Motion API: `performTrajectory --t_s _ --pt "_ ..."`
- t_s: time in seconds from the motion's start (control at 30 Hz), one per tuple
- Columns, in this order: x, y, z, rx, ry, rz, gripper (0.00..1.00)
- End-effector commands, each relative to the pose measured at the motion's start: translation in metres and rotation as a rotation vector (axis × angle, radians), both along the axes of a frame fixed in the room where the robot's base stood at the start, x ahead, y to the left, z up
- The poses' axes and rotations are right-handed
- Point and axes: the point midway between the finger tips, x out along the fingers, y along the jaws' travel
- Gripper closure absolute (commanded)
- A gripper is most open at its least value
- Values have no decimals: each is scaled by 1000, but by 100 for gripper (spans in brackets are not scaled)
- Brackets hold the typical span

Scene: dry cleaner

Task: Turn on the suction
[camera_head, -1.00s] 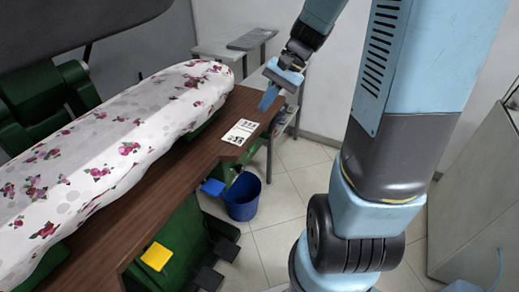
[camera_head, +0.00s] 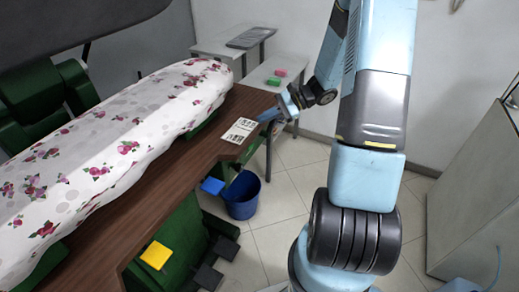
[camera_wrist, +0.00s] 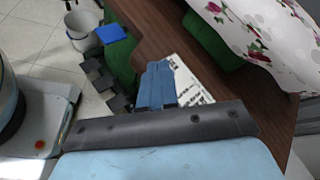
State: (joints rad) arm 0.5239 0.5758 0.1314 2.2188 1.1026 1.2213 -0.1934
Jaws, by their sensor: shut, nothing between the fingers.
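The pressing table has a brown wooden edge (camera_head: 175,168) and a padded top under a white flowered cover (camera_head: 120,125). A blue pedal (camera_head: 212,186) juts out beneath the edge, and a yellow pedal (camera_head: 155,256) sits lower at the front. Dark pedals (camera_head: 207,277) are beside the green base. I cannot tell which control works the suction. My gripper (camera_head: 267,115) is shut and empty, by the table's far right corner near a printed card (camera_head: 240,130). In the wrist view its blue fingers (camera_wrist: 157,85) overlap the card (camera_wrist: 187,80); the blue pedal (camera_wrist: 118,32) shows beyond.
A pink block (camera_head: 280,73) and a green block (camera_head: 273,82) lie on a side table behind. Open floor (camera_head: 285,222) lies between the table and my base. A cabinet (camera_head: 470,190) is at right.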

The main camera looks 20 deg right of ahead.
Motion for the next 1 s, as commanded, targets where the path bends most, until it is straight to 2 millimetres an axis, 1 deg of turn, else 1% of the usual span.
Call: performTrajectory --t_s 0.03,0.37,0.5,0.77,1.0 --pt "4 -4 -10 28 17 -28 100" --pt "27 -28 -65 199 94 -217 100" --pt "35 -39 -91 268 126 -303 100" --pt "44 -61 -141 391 178 -468 100" --pt "47 -80 -192 497 225 -629 100"
